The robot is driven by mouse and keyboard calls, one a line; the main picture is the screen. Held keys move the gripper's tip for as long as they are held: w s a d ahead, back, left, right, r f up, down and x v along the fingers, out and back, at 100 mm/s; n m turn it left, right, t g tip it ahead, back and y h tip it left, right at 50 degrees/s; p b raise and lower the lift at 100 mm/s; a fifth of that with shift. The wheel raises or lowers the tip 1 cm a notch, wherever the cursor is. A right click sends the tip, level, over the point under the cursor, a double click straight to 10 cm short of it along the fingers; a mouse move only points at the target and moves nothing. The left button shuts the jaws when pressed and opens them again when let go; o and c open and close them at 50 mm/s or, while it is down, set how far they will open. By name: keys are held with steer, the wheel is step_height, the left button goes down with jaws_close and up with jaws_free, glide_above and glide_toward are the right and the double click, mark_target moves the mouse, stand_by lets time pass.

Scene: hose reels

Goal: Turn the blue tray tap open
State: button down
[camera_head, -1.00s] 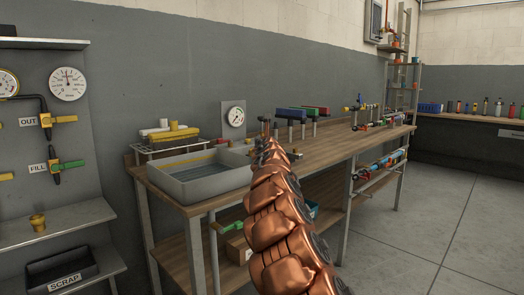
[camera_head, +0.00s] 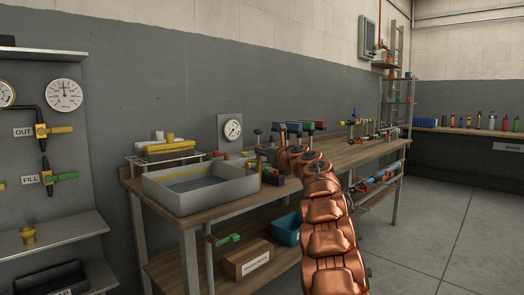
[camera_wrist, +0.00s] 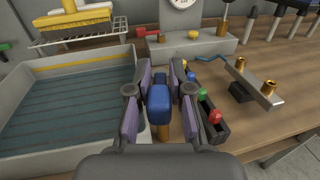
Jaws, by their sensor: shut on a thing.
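The blue tap handle (camera_wrist: 159,104) is between the two fingers of my gripper (camera_wrist: 160,76) in the wrist view, with a brass stem (camera_wrist: 162,131) below it. My gripper is shut on this handle. The handle is just right of the grey wash tray (camera_wrist: 140,122), beside its right wall. The tray also shows in the head view (camera_head: 216,197), on the wooden bench. There my copper arm reaches over the bench and the handle cannot be made out. The lower part of the tap is partly hidden by my gripper.
Just right of my gripper is a dark rack (camera_wrist: 209,128) with green, red and blue knobs. A metal bracket with brass fittings (camera_wrist: 258,90) stands further right. A gauge box (camera_wrist: 192,45) and a wire rack with yellow brushes (camera_wrist: 82,38) stand behind.

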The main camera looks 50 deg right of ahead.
steer(key=shift+d+r+n+y, duration=0.1)
steer(key=shift+r+n+y, duration=0.15)
steer(key=shift+y, duration=0.25)
steer(key=c, duration=1.2)
jaws_free()
steer(key=shift+f, duration=0.2)
steer(key=shift+o, duration=0.2)
steer(key=shift+s, duration=0.1)
steer(key=shift+s+a+f, duration=0.1)
steer(key=shift+s+a, duration=0.05)
steer(key=shift+s, duration=0.7)
steer(key=shift+s+a, duration=0.15)
steer(key=shift+s, duration=0.7)
steer(key=s+a, duration=0.1)
steer(key=s, duration=0.7)
steer(key=shift+a, duration=0.35)
